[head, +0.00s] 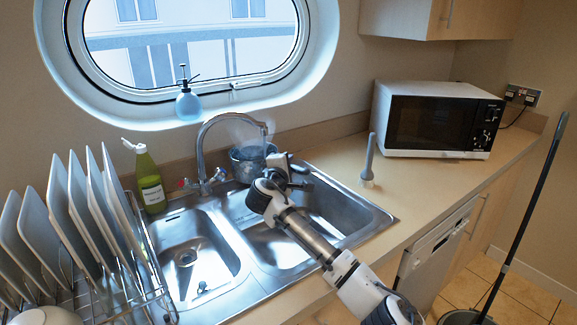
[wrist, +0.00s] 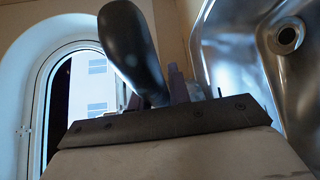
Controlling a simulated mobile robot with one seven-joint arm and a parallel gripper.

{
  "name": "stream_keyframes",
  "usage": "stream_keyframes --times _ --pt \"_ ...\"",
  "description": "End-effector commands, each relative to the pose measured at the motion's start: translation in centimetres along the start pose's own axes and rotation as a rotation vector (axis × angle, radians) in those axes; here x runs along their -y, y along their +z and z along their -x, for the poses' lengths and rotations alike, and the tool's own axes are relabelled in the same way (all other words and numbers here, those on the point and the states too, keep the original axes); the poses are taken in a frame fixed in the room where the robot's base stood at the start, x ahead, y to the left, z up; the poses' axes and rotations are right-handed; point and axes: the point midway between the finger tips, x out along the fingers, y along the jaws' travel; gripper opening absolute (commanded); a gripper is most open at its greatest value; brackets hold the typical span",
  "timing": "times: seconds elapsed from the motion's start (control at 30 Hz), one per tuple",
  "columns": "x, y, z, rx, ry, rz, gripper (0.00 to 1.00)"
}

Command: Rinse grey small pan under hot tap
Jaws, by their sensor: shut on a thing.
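The grey small pan (head: 247,163) is at the back of the right-hand sink basin, below the end of the curved tap (head: 204,150). Its near right side is partly hidden by my gripper (head: 284,166), which is shut on the pan's handle. In the wrist view the black handle (wrist: 130,45) rises out of the jaws (wrist: 180,92). A faint pale haze shows around the tap spout; I cannot clearly tell whether water runs. A red-marked knob (head: 182,183) is at the left of the tap base. The pan's inside is mostly hidden.
The steel sink (head: 350,226) has a smaller left basin (head: 190,252). A green bottle (head: 150,182) and a rack of plates (head: 75,200) stand left. A grey upright tool (head: 368,165) and a microwave (head: 430,120) stand on the right counter. A blue spray bottle (head: 188,103) is on the porthole sill.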

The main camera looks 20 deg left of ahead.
Motion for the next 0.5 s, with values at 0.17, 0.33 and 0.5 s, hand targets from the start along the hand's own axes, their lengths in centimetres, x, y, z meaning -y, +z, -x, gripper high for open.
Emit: stream_keyframes --times 0.17,0.33,0.5 --pt "-0.3 0.1 0.1 0.000 0.006 -0.004 0.00" --pt "0.0 0.9 0.8 0.001 0.004 -0.006 0.00" --pt "0.3 1.9 1.9 0.001 0.006 -0.006 0.00"
